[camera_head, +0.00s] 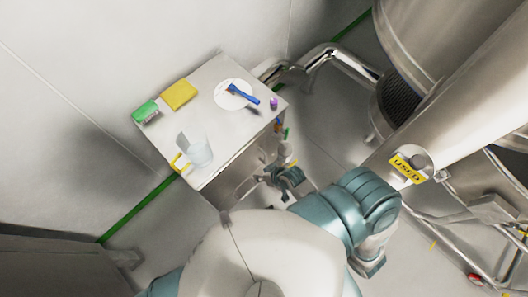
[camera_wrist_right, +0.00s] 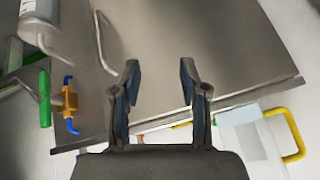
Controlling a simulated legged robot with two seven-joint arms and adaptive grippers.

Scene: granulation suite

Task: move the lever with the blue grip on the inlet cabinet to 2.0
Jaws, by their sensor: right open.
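The inlet cabinet (camera_head: 236,130) is a grey metal box with its top facing up in the head view. On its top lies a white round dial (camera_head: 228,101), with the lever's blue grip (camera_head: 243,95) pointing toward the right. The scale marks are too small to read. My right gripper (camera_head: 288,178) is below and in front of the cabinet, apart from the lever. In the right wrist view my right gripper (camera_wrist_right: 160,68) has its two fingers apart with nothing between them, facing a metal cabinet panel (camera_wrist_right: 200,40). The lever does not show there. My left gripper is not in view.
On the cabinet top are a purple knob (camera_head: 273,103), a yellow block (camera_head: 179,94), a green item (camera_head: 146,112) and a clear jug (camera_head: 200,152) with a yellow handle. An orange fitting (camera_wrist_right: 69,101) and a green handle (camera_wrist_right: 45,98) show beside the panel. Metal pipes and tanks stand right.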

